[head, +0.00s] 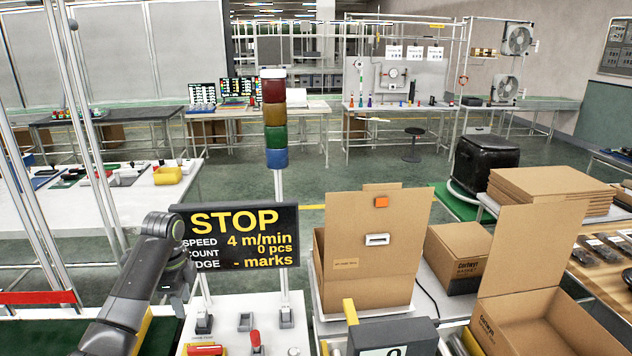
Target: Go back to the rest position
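My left arm comes in from the lower left and bends beside the sign. My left gripper (180,290) points down at the arm's end, in front of the sign's left edge. Its fingers are small and partly hidden, so I cannot tell whether it is open or shut. I see nothing clearly held in it. My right gripper is not in view.
A black STOP display (240,236) and a signal tower (275,120) stand behind a control panel (232,322) with switches and a red lever. Open cardboard boxes (368,245) (525,290) stand to the right. A white table (60,215) is left. Green floor lies beyond.

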